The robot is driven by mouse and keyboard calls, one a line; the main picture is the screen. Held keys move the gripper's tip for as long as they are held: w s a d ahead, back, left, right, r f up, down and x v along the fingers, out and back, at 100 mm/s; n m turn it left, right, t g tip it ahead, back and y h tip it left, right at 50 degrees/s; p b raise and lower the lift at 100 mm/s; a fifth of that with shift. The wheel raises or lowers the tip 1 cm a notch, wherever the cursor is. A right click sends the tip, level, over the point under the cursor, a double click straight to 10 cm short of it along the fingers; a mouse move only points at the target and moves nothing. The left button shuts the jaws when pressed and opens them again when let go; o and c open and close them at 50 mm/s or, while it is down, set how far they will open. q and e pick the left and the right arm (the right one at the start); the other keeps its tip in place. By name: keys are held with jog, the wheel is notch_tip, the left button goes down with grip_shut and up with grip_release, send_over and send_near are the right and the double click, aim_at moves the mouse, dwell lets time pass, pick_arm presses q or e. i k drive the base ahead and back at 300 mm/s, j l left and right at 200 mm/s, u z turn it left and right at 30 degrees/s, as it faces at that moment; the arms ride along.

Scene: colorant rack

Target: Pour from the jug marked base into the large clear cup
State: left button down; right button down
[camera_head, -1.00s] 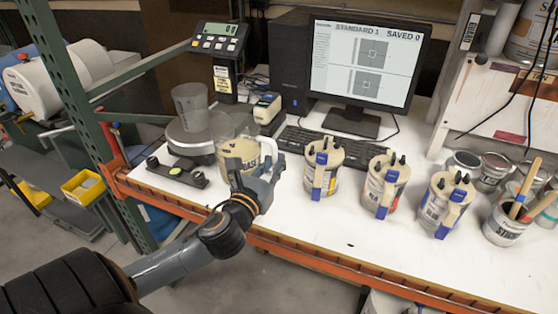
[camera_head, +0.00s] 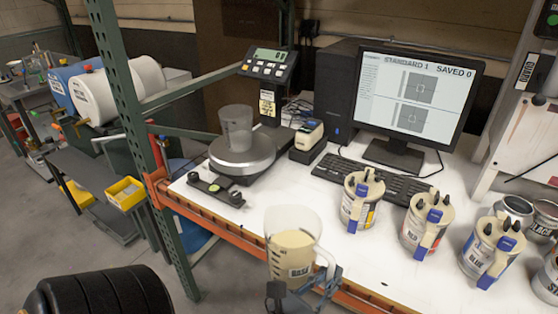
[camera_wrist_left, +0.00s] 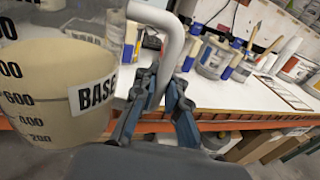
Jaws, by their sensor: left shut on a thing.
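The jug marked BASE (camera_head: 292,257) is clear with cream liquid in it, and stands out in front of the table's front edge in the head view. My left gripper (camera_head: 318,283) is shut on its handle. The wrist view shows the jug (camera_wrist_left: 55,95) at the left and the gripper's fingers (camera_wrist_left: 160,100) around the white handle. The jug looks near upright. The large clear cup (camera_head: 236,127) stands on the round scale (camera_head: 243,158) at the back left of the table and looks empty. My right gripper is not in view.
The scale display (camera_head: 269,66) reads 0. A small black bar with knobs (camera_head: 215,190) lies in front of the scale. Several lidded cans (camera_head: 362,203) stand to the right. A keyboard (camera_head: 375,180) and monitor (camera_head: 418,90) are behind.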

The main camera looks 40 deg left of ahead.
aim_at(236, 120)
jog(key=k+j+z, duration=0.1)
jog(key=j, duration=0.4)
jog(key=k+j+z, duration=0.1)
jog(key=k+j, duration=0.25)
jog(key=j, duration=0.15)
jog(key=k+j+z, duration=0.15)
jog(key=j, duration=0.35)
jog(key=k+j+z, duration=0.1)
jog(key=k+j, duration=0.3)
jog(key=k+j+z, duration=0.1)
jog(key=k+j, duration=0.2)
jog(key=j, duration=0.15)
jog(key=i+j, duration=0.15)
jog(key=i, duration=0.2)
